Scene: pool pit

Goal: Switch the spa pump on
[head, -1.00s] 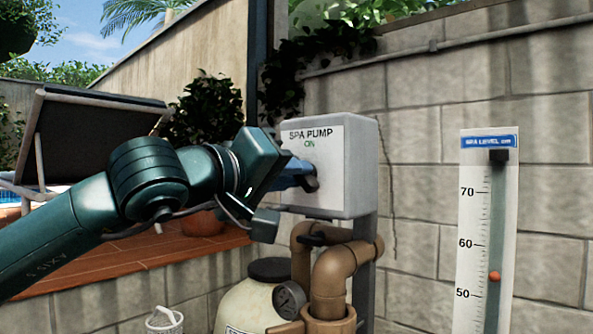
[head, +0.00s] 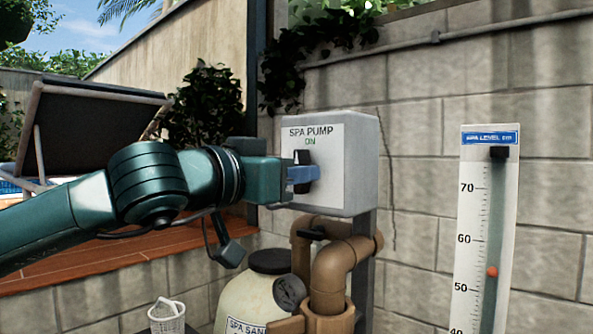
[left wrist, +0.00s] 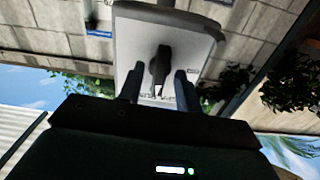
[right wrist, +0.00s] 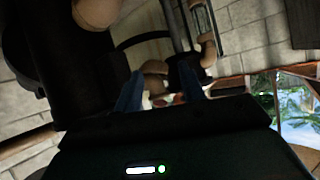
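The grey spa pump box (head: 356,150) is mounted in front of the block wall. Its white face reads "SPA PUMP" with a green "ON" below. The dark knob (head: 302,158) on that face stands about upright, its lower part hidden behind my left gripper (head: 304,179). In the left wrist view the knob (left wrist: 160,68) lies between the two blue fingers of my left gripper (left wrist: 160,82). The fingers are apart, with a gap on each side of the knob. My right gripper (right wrist: 160,88) is open and empty, and out of the head view.
Brown pipes (head: 338,268), a pressure gauge (head: 289,292) and a cream tank (head: 248,301) stand under the box. A spa level gauge (head: 488,220) is on the wall at right, its red float between 50 and 60. A lounger (head: 90,130) is behind my left arm.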

